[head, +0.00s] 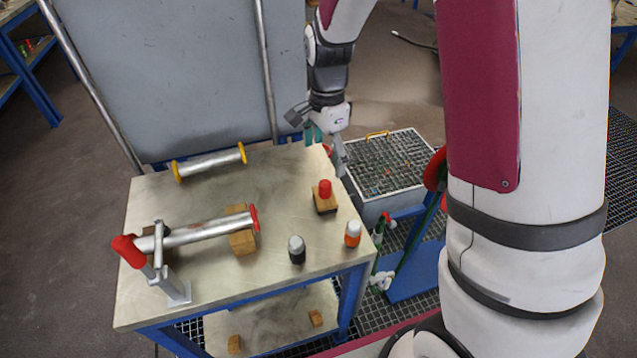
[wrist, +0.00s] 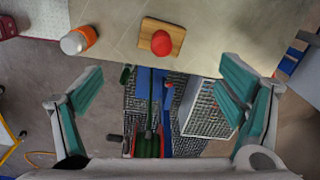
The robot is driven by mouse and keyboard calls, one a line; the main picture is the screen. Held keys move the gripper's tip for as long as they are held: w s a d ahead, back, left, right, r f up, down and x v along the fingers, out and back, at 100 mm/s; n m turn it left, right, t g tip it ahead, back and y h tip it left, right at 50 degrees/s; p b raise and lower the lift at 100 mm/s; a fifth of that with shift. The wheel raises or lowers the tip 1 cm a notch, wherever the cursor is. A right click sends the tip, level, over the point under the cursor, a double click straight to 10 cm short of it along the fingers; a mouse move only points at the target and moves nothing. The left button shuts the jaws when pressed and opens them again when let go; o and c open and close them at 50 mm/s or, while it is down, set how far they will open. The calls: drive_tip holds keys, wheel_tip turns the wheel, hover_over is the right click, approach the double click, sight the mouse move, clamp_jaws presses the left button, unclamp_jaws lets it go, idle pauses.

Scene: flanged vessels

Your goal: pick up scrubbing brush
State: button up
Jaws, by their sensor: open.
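A wooden block with a red knob on top (head: 325,199) stands on the table near its right edge. It looks like the scrubbing brush, though bristles cannot be seen. In the wrist view its red knob (wrist: 162,43) is at the top, beyond the fingertips. My gripper (head: 326,145) hangs at the table's back right corner, behind the block and apart from it. In the wrist view my gripper (wrist: 163,88) has its teal-padded fingers wide apart with nothing between them.
The table (head: 200,210) also bears a flanged pipe (head: 210,163), a clamped pipe (head: 197,232) with a red handle, a dark bottle (head: 297,250) and an orange-and-white bottle (head: 352,234). A grated bin (head: 385,165) stands to the right. A grey panel rises behind.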

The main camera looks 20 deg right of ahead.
sight(324, 194)
wheel_tip(324, 194, down, 14)
drive_tip(key=shift+w+a+r, duration=0.1)
drive_tip(key=shift+w, duration=0.05)
drive_tip(key=c, duration=1.2)
